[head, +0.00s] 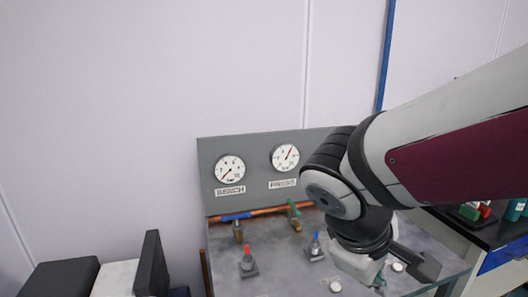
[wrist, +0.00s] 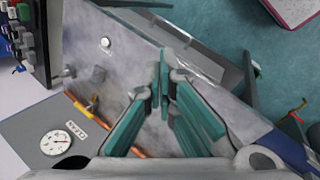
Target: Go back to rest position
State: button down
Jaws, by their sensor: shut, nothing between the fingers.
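My gripper (wrist: 168,85) is shut and empty in the wrist view, its teal-padded fingers together above the grey bench top (wrist: 110,75). In the head view my arm reaches in from the right and bends down over the bench's right side; my gripper (head: 382,278) shows only in part at the lower edge. No gap to any bench part can be judged.
A grey panel (head: 255,147) with a BENCH gauge (head: 230,169) and a PRESS gauge (head: 285,157) stands behind the bench. A copper pipe (head: 268,211), a red-topped knob (head: 247,266) and a blue-topped knob (head: 315,247) are near my arm. Wall space above is clear.

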jog(key=s+d+r+m+t+y+p, duration=0.1)
jog(key=s+d+r+m+y+p, duration=0.1)
jog(key=s+r+m, duration=0.4)
jog(key=s+m+y+p, duration=0.1)
jog(key=s+m+y, duration=0.1)
jog(key=s, duration=0.3)
jog(key=shift+d+r+y, duration=0.15)
jog(key=shift+r+y, duration=0.15)
jog(key=shift+r, duration=0.1)
jog(key=shift+s, duration=0.1)
dwell(0.5)
